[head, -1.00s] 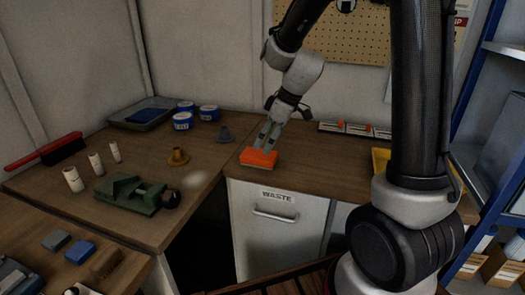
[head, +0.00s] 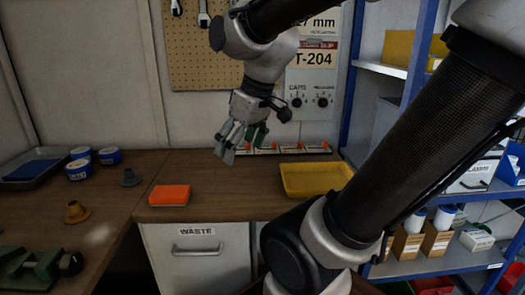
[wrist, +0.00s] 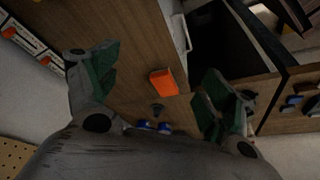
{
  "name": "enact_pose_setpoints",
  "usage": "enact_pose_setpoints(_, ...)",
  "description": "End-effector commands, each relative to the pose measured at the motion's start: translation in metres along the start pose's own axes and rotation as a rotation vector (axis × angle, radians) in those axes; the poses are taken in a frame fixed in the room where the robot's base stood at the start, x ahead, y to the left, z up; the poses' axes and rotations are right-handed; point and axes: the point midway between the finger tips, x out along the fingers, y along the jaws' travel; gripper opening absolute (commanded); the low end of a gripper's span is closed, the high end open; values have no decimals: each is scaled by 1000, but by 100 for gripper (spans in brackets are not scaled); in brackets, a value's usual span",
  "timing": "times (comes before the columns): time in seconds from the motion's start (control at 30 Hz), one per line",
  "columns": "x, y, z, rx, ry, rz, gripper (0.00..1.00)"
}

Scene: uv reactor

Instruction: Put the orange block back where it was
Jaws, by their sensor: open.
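The orange block (head: 170,195) lies flat on the wooden bench, near its front edge above the waste drawer. My gripper (head: 232,148) is up in the air to the right of the block and higher than it, with nothing between its fingers. In the wrist view my gripper (wrist: 155,85) has its two green-padded fingers spread wide. The orange block (wrist: 164,82) shows between them in that picture, well beyond the fingertips and not touched.
A yellow tray (head: 315,178) stands right of the block. A row of small orange-and-white items (head: 290,147) lines the wall. Bench around the block is clear.

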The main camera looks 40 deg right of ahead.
Motion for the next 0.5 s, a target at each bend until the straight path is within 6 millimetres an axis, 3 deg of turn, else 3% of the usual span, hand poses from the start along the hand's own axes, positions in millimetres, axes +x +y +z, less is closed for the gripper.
enact_pose_setpoints(0.1,-14,6,36,141,18,59,82)
enact_pose_setpoints(0.2,-19,9,52,214,26,87,82)
enact_pose_setpoints(0.5,-20,10,58,248,29,99,82)
